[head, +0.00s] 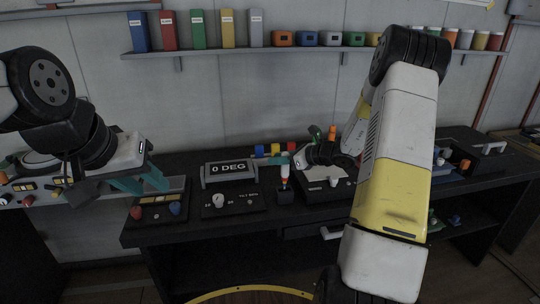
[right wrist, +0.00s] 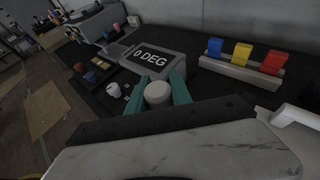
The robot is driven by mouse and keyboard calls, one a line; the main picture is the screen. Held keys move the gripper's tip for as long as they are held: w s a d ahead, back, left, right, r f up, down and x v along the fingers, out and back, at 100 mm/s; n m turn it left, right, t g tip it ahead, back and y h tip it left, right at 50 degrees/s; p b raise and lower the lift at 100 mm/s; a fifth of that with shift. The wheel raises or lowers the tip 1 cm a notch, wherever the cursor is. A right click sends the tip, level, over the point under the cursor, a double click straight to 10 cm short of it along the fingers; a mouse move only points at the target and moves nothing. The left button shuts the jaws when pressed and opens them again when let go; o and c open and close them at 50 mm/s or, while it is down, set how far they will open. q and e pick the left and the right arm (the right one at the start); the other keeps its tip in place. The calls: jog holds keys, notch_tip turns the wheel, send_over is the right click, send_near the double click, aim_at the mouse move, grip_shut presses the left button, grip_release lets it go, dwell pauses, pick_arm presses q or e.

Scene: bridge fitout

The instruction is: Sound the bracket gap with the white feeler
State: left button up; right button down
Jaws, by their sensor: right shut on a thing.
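My right gripper (head: 284,162) is shut on a pale, round-topped piece, which I take to be the white feeler (right wrist: 158,94). The piece sits between the two teal fingers in the right wrist view. In the head view, an orange and white upright part (head: 285,172) shows just below those fingers, above a small dark block (head: 284,194). I cannot tell whether the piece still sits in that block. My left gripper (head: 141,184) is open and empty above the left end of the bench. I cannot make out the bracket gap for certain.
A "0 DEG" display (head: 229,170) stands left of the right gripper. A dark panel with a white gauge (head: 218,200) lies before it. A rack holds blue, yellow and red blocks (right wrist: 243,54). A panel with red and blue knobs (head: 157,211) lies under the left gripper.

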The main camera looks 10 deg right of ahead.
jog(key=shift+f, duration=2.2)
dwell(1.5)
dwell(1.2)
notch_tip(320, 180, up, 7)
jog(key=shift+r, duration=0.15)
dwell(1.1)
jog(key=shift+d, duration=0.1)
